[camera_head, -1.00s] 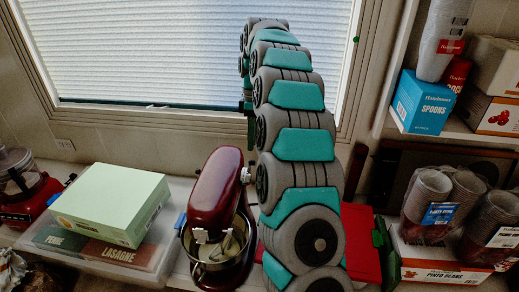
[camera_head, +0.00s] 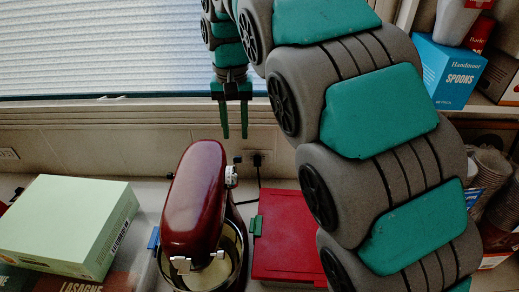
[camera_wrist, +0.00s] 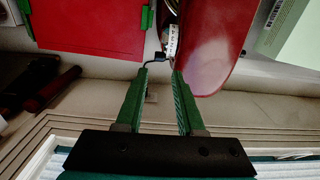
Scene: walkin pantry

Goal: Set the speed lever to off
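A dark red stand mixer (camera_head: 194,200) with a metal bowl (camera_head: 232,262) stands on the counter. Its red head also fills the upper right of the wrist view (camera_wrist: 213,45). A pale marked strip (camera_wrist: 172,40) runs along the mixer's side there. A small dark piece (camera_wrist: 158,57), apparently the speed lever, sticks out by the strip; its exact setting cannot be told. My gripper (camera_head: 234,134) is open and empty, pointing down above and behind the mixer. In the wrist view its green fingertips (camera_wrist: 161,71) appear close to the dark piece; contact cannot be told.
A red box (camera_head: 287,235) with a green latch stands right of the mixer. A pale green box (camera_head: 65,225) is at the left. A black cord and outlet (camera_head: 258,160) are on the wall behind. A blue spoons box (camera_head: 445,72) sits on the right shelf.

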